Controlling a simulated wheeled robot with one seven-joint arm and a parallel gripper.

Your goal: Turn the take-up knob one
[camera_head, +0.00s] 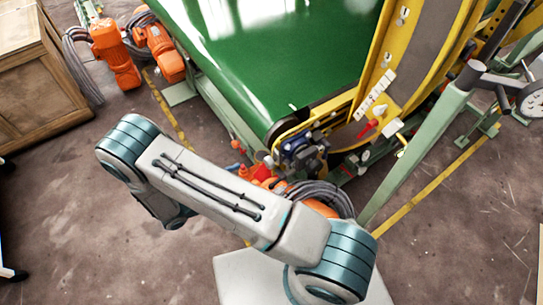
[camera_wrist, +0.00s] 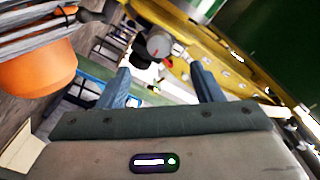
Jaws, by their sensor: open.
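In the wrist view, my gripper (camera_wrist: 160,68) is open, with its two blue-grey fingers apart and nothing held between them. A round grey knob-like part (camera_wrist: 158,43) with a small red mark shows just beyond the fingertips, roughly between them. I take it for the take-up knob, but I cannot be sure. It sits by the yellow frame (camera_wrist: 182,70), and I see no contact with the fingers. In the head view I cannot make out my gripper or this knob clearly among the dark parts at the conveyor's corner.
A large orange motor (camera_wrist: 38,68) with grey cables (camera_wrist: 40,28) stands close to my gripper's left. The green conveyor belt (camera_head: 265,50) fills the top of the head view. A green post (camera_head: 415,150) stands to the right, and a wooden crate (camera_head: 40,75) at the left.

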